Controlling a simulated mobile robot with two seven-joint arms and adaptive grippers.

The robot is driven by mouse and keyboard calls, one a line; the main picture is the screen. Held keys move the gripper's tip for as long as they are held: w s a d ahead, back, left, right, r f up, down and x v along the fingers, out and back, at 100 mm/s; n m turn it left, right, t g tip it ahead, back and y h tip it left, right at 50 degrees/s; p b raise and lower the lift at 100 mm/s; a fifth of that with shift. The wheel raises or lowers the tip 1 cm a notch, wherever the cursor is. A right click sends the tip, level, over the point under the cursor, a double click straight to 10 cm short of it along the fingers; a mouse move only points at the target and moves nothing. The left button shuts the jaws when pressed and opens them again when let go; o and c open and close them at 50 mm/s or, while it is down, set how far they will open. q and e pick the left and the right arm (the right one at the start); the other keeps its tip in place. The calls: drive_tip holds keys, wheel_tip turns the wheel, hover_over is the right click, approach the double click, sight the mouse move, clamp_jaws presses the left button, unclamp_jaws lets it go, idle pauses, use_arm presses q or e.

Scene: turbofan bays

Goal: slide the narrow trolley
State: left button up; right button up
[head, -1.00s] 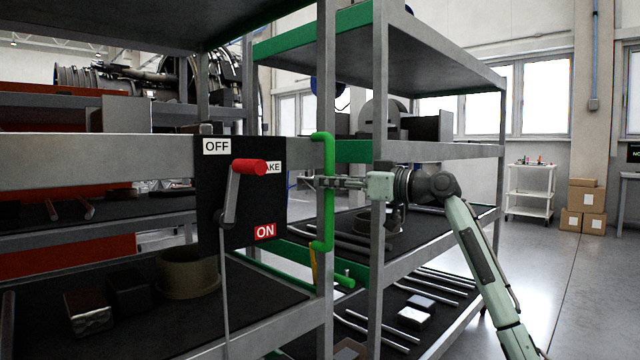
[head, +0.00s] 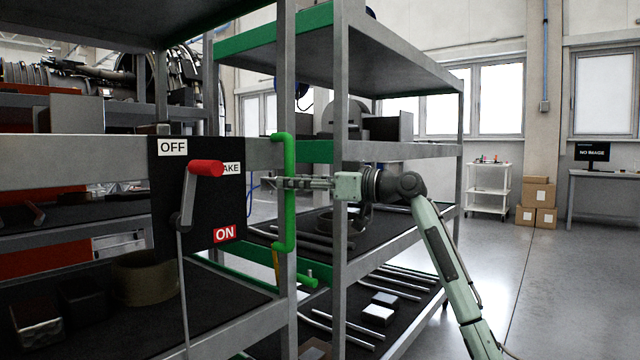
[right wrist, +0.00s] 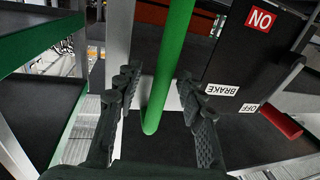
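The trolley is a grey metal shelf frame (head: 290,330) with black-matted shelves. A green bar handle (head: 289,190) stands upright on its near post. My right gripper (head: 285,183) reaches in from the right at the handle's middle. In the right wrist view, its two fingers (right wrist: 160,98) stand on either side of the green handle (right wrist: 172,60), with gaps visible, so it is open around the bar. A black brake panel (head: 215,205) with OFF, BRAKE and ON labels is left of the handle. Its red-gripped lever (head: 205,168) points up, towards OFF. My left gripper is out of view.
Another grey rack with green edging (head: 400,155) stands close behind, holding rods and blocks. A white cart (head: 488,190) and cardboard boxes (head: 538,203) stand at the far wall. The grey floor (head: 560,285) at right is clear.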

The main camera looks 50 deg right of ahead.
drive_tip(key=v, duration=1)
drive_tip(key=shift+s, duration=0.3)
